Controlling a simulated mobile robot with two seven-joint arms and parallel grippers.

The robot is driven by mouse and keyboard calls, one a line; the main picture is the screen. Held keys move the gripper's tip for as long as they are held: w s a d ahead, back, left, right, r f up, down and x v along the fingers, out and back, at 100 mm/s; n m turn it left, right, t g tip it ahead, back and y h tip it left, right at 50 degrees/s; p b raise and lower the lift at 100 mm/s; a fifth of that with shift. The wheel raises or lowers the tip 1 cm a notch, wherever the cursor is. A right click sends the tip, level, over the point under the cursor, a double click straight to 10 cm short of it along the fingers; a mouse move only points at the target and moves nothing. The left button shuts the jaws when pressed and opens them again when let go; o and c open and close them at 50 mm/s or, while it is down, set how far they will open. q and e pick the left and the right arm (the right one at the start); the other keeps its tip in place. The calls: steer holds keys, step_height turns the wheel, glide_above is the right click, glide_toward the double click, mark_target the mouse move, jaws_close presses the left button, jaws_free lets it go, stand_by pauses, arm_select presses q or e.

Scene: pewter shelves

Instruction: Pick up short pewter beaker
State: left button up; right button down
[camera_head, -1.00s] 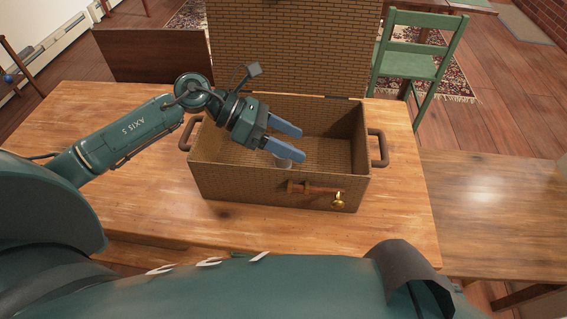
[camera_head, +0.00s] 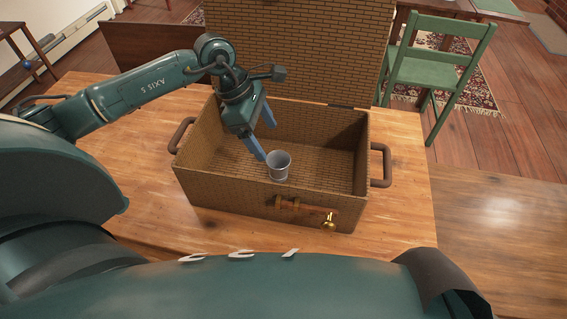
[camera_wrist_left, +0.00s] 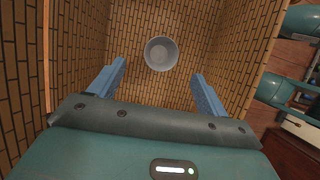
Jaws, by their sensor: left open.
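The short pewter beaker (camera_head: 279,166) stands upright on the floor of an open brick-patterned box (camera_head: 230,197). In the left wrist view the beaker (camera_wrist_left: 161,54) shows from above as a grey round cup, ahead of the fingertips and between their lines. My left gripper (camera_head: 267,138) is open and empty, with blue fingers pointing down into the box. One fingertip appears close to the beaker's left side in the head view; I cannot tell whether it touches. In the left wrist view the two fingers (camera_wrist_left: 160,78) are spread wide. My right gripper is not in view.
The box has its lid (camera_head: 295,50) raised at the back, dark side handles (camera_head: 381,165) and a brass latch (camera_head: 327,221) in front. It stands on a wooden table (camera_head: 405,215). A green chair (camera_head: 428,70) stands behind at right.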

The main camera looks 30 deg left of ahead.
mark_target(277, 159)
arm_select(q)
steer(key=x, duration=1.1)
steer(key=shift+s+f+p, duration=0.15)
steer(key=shift+p, duration=0.2)
steer(key=c, duration=1.1)
steer(key=shift+c, duration=0.2)
